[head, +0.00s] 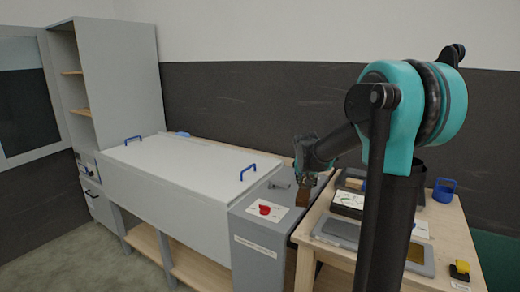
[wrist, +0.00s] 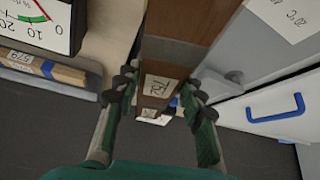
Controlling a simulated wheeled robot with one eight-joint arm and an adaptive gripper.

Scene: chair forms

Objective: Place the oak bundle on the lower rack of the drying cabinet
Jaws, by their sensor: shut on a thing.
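My gripper (head: 307,176) is shut on a brown wooden bundle (head: 303,196), above the gap between the grey box and the table at right. In the wrist view the bundle (wrist: 172,60) runs between the two fingers (wrist: 157,97) and bears a white label, hard to read. I cannot tell from its look whether it is oak. The tall grey cabinet (head: 123,85) stands at the far left, well away from my gripper. Its front is open, showing an upper shelf (head: 72,73) and a lower shelf (head: 81,111). A glazed door panel is beside it.
A long pale chest (head: 190,165) with blue handles lies between cabinet and gripper. A grey box (head: 258,235) with a red knob adjoins it. The wooden table (head: 330,258) holds trays, a blue mug (head: 445,190) and a yellow item. The wrist view shows a dial gauge (wrist: 45,18).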

